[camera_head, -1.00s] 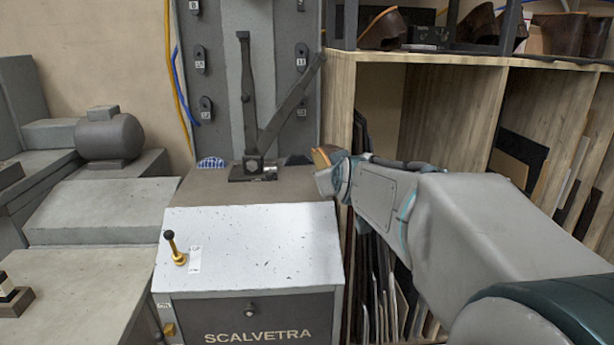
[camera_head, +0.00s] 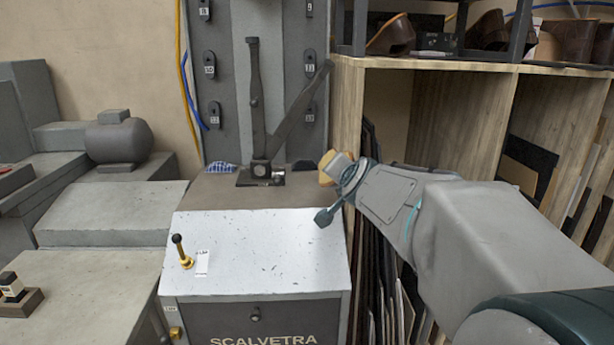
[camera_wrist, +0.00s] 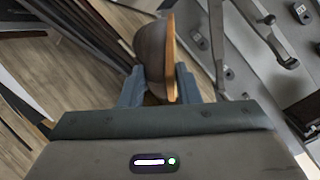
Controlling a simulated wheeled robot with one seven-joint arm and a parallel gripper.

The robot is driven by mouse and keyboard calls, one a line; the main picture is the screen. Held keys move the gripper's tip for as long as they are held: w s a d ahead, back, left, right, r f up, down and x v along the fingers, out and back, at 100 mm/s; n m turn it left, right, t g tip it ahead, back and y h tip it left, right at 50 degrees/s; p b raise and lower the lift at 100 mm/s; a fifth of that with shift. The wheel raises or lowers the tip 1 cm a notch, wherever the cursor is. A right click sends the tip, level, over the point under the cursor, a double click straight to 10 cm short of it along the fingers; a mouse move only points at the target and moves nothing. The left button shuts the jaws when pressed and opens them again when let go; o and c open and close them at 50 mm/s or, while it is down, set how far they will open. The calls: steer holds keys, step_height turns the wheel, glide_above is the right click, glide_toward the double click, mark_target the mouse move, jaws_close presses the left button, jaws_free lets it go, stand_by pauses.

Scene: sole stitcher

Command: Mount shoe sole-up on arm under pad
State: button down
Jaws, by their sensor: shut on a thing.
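My gripper (camera_wrist: 160,88) is shut on a brown shoe (camera_wrist: 150,46) with a tan sole edge. In the wrist view the shoe stands on edge between the fingers, its sole side facing right. In the head view only a small tan part of the shoe (camera_head: 326,178) shows beside my wrist; my arm hides the rest. The stitcher (camera_head: 262,173) has a dark upright bar (camera_head: 256,95) and a slanted bar (camera_head: 300,110) rising from a small base. The shoe is right of that base and apart from it. I cannot make out the pad clearly.
The white-topped cabinet (camera_head: 260,250) carries a brass-based lever (camera_head: 182,252). Wooden shelving (camera_head: 460,110) stands close at the right, with shoes (camera_head: 392,36) on top and boards below. Grey machine blocks (camera_head: 110,210) fill the left. Space above the white top is clear.

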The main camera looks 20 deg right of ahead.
steer(key=shift+d+m, duration=0.1)
steer(key=shift+m, duration=0.4)
steer(key=m, duration=0.9)
steer(key=shift+s+d, duration=0.1)
steer(key=shift+d, duration=0.05)
steer(key=shift+r+p, duration=0.1)
steer(key=shift+p, duration=0.2)
